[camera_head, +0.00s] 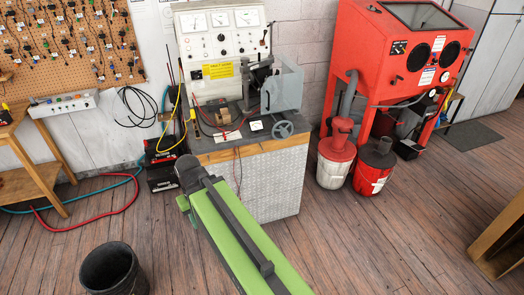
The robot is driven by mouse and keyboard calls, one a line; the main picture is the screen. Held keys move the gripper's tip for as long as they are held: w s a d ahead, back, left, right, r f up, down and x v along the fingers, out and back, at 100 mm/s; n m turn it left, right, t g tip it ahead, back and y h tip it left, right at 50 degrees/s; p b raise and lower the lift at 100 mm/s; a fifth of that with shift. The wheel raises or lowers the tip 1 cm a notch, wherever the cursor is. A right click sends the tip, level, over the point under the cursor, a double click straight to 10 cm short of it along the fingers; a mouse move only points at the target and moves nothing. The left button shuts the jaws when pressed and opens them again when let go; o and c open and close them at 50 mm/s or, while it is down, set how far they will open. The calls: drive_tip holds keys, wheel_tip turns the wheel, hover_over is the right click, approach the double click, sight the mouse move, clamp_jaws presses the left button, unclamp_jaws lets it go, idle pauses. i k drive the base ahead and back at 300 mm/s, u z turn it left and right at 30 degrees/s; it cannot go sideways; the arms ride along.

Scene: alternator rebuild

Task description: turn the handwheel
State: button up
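The handwheel (283,129) is a small grey spoked wheel at the front right corner of the test bench (262,185), just above the bench's front edge. It is in plain sight and nothing of mine touches it. My green and black arm rises from the bottom of the view and ends in a dark rounded part left of the bench front, well to the left of and below the handwheel. No gripper fingers show, so I cannot see their state.
Black batteries (163,172) stand left of the bench. A black bucket (113,270) is at the lower left. Red-lidded (336,158) and red (374,165) buckets stand right of the bench, under a red blasting cabinet (400,50). Hoses lie at left. The floor front right is mostly clear.

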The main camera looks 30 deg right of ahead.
sight(283, 132)
drive_tip(key=u, duration=0.45)
drive_tip(key=i, duration=1.45)
drive_tip(key=z, duration=0.85)
drive_tip(key=i, duration=0.85)
drive_tip(key=z, duration=0.55)
